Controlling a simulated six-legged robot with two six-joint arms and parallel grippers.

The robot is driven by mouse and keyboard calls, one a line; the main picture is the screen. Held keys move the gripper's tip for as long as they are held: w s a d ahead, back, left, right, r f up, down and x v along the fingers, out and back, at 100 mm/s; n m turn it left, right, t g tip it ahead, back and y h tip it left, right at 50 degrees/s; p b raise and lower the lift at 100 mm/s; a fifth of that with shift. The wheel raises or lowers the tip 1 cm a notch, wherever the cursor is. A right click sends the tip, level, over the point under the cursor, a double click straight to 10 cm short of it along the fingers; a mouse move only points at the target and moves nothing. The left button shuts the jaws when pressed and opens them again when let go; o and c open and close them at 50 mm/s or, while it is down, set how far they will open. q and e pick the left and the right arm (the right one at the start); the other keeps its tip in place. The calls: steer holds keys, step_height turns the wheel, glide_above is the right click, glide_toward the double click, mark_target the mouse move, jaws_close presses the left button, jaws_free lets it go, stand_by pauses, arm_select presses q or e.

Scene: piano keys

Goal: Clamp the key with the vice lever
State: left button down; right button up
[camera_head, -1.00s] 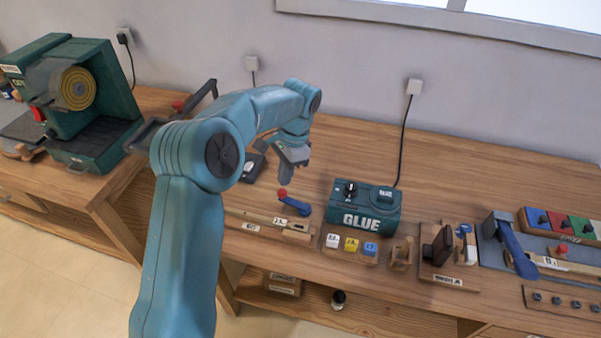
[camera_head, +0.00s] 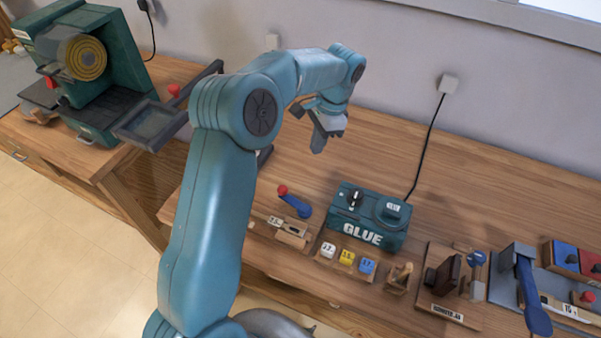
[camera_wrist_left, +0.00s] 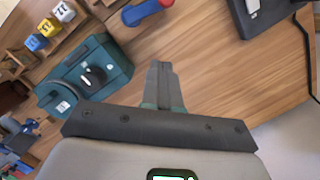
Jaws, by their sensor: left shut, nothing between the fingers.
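A blue lever with a red knob (camera_head: 295,203) stands by a wooden holder (camera_head: 293,236) with a pale, labelled key piece (camera_head: 276,222). The lever also shows at the top of the wrist view (camera_wrist_left: 146,11). A longer blue lever (camera_head: 529,295) stands on a grey plate at the right, beside a pale labelled strip (camera_head: 565,309). I cannot tell for sure which lever is the vice's. My left gripper (camera_head: 317,148) is shut and empty above the bench, behind the near lever and apart from it. Its closed fingers show in the wrist view (camera_wrist_left: 164,80). My right gripper is not in view.
The green glue box (camera_head: 368,216) stands right of the near lever. White, yellow and blue cubes (camera_head: 347,257) sit in front of it. A wooden stand (camera_head: 447,290) is farther right. A green machine (camera_head: 90,65) stands left. The back of the bench (camera_head: 400,150) is clear.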

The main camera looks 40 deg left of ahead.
mark_target(286, 189)
arm_select(q)
steer(key=s+a+f+p, duration=0.1)
steer(key=s+f, duration=0.1)
steer(key=f, duration=0.1)
steer(key=s+f, duration=0.2)
steer(key=f, duration=0.2)
steer(key=s+a+f+p, duration=0.1)
steer(key=s+f, duration=0.1)
steer(key=f, duration=0.1)
steer(key=shift+a+f+p, duration=0.25)
steer(key=shift+a+p, duration=0.05)
steer(key=shift+a, duration=0.05)
steer(key=shift+w+a+f, duration=0.15)
steer(key=shift+a+f, duration=0.05)
steer(key=shift+f, duration=0.15)
steer(key=shift+s+r, duration=0.15)
steer(key=shift+s, duration=0.15)
steer(key=s+f+n+b, duration=0.1)
steer(key=b, duration=0.1)
steer(key=shift+a+b, duration=0.15)
steer(key=shift+b, duration=0.15)
steer(key=shift+s+r+n, duration=0.2)
steer(key=shift+s+n, duration=0.1)
steer(key=shift+n, duration=0.1)
steer(key=shift+r, duration=0.1)
